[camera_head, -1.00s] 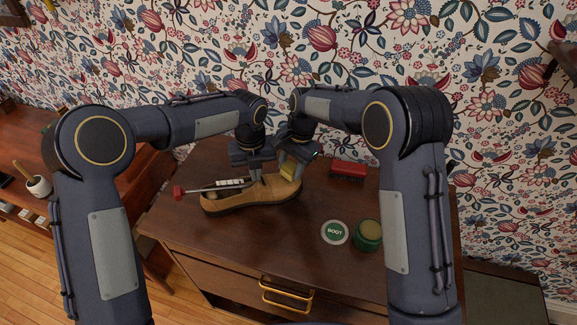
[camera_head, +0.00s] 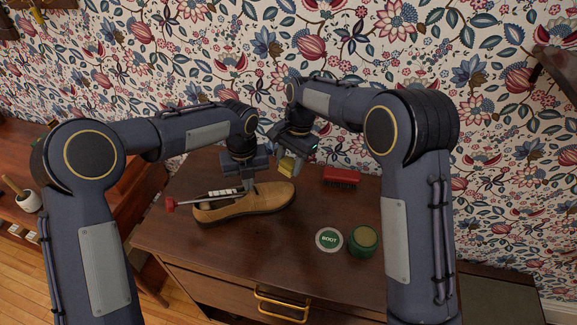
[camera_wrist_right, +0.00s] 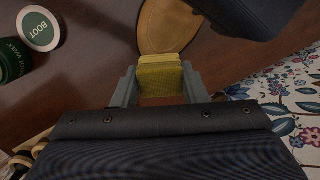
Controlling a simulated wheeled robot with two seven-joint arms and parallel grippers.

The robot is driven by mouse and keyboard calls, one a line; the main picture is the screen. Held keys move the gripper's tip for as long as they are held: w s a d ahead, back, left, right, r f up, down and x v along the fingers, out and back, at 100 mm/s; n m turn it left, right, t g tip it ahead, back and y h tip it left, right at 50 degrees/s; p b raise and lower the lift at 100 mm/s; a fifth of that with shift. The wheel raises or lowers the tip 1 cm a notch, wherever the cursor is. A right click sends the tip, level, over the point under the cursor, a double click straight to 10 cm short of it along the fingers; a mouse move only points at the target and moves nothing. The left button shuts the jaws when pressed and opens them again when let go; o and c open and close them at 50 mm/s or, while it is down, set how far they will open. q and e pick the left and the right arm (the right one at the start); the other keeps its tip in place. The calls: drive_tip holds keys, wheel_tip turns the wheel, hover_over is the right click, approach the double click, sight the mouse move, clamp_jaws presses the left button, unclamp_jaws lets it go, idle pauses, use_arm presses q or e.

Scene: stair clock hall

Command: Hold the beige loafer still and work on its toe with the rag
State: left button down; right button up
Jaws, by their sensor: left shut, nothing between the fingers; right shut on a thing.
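The beige loafer (camera_head: 250,203) lies on the dark wooden cabinet top, its toe (camera_head: 284,192) pointing right in the head view. The toe also shows in the right wrist view (camera_wrist_right: 170,27). My left gripper (camera_head: 248,186) is shut with its fingertips at the loafer's opening; whether they touch the shoe is hard to tell. My right gripper (camera_head: 283,165) is shut on the folded yellow rag (camera_head: 287,165). The rag also shows in the right wrist view (camera_wrist_right: 160,75), between the fingers. It appears just above and behind the toe, with no clear contact.
A red-handled tool (camera_head: 172,204) lies at the loafer's heel end. A red brush (camera_head: 341,176) lies behind right. A round BOOT lid (camera_head: 329,239) and an open green jar (camera_head: 363,241) stand at front right. The cabinet top (camera_head: 200,243) is clear at front left.

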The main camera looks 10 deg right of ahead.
drive_tip(key=w+d+r, duration=0.1)
drive_tip(key=d+r, duration=0.2)
drive_tip(key=d, duration=0.3)
drive_tip(key=shift+w+d, duration=0.35)
drive_tip(key=shift+w, duration=0.05)
idle(0.4)
drive_tip(key=a+f, duration=0.1)
drive_tip(key=a, duration=0.1)
drive_tip(key=s+a, duration=0.1)
drive_tip(key=a, duration=0.2)
drive_tip(key=s+a+f, duration=0.1)
drive_tip(key=a, duration=0.2)
drive_tip(key=shift+s+f, duration=0.1)
drive_tip(key=shift+f, duration=0.25)
drive_tip(key=shift+s+a+f, duration=0.1)
drive_tip(key=shift+a+f, duration=0.15)
drive_tip(key=shift+f, duration=0.8)
drive_tip(key=shift+a+f, duration=0.2)
drive_tip(key=shift+f, duration=0.85)
drive_tip(key=shift+a+f, duration=0.1)
drive_tip(key=shift+f, duration=0.25)
